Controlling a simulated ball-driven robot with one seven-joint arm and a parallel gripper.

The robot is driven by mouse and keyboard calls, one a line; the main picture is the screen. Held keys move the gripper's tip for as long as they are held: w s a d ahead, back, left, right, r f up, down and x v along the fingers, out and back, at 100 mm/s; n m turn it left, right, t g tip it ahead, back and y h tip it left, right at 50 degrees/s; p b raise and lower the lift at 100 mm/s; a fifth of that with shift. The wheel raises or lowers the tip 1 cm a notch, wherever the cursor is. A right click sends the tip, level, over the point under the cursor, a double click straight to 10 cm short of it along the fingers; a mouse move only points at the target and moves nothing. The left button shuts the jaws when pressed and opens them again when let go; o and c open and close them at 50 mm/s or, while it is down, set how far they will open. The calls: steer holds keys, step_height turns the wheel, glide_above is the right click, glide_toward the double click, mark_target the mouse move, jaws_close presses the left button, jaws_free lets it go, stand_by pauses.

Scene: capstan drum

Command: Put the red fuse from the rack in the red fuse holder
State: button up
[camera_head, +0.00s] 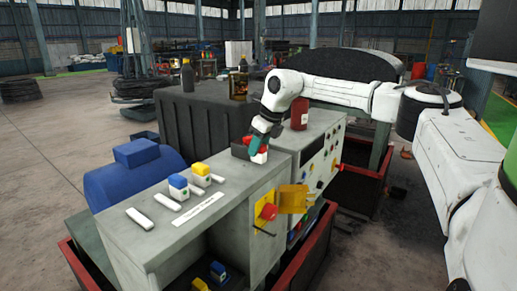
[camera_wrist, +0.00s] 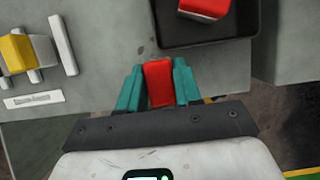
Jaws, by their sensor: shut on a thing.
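My gripper (camera_head: 262,141) has teal fingers and points down over the right end of the grey cabinet top. It is shut on a red fuse, seen between the fingers (camera_wrist: 159,83) in the wrist view. A black tray (camera_wrist: 208,37) lies just beyond it and holds another red fuse (camera_wrist: 203,8); the tray (camera_head: 239,152) is partly hidden by the gripper in the head view. White holder bars (camera_head: 139,218) lie on the left part of the cabinet top. A blue fuse (camera_head: 178,181) and a yellow fuse (camera_head: 200,169) stand among them. No red holder mark is legible.
A white label (camera_head: 203,208) lies along the cabinet's front edge. A yellow plate with a red knob (camera_head: 268,211) is on the front face. A red bottle (camera_head: 299,113) stands behind my gripper. The cabinet top between tray and bars is clear.

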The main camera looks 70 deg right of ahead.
steer(key=shift+f, duration=0.65)
steer(key=shift+f, duration=0.1)
steer(key=o, duration=1.1)
steer(key=shift+c, duration=0.2)
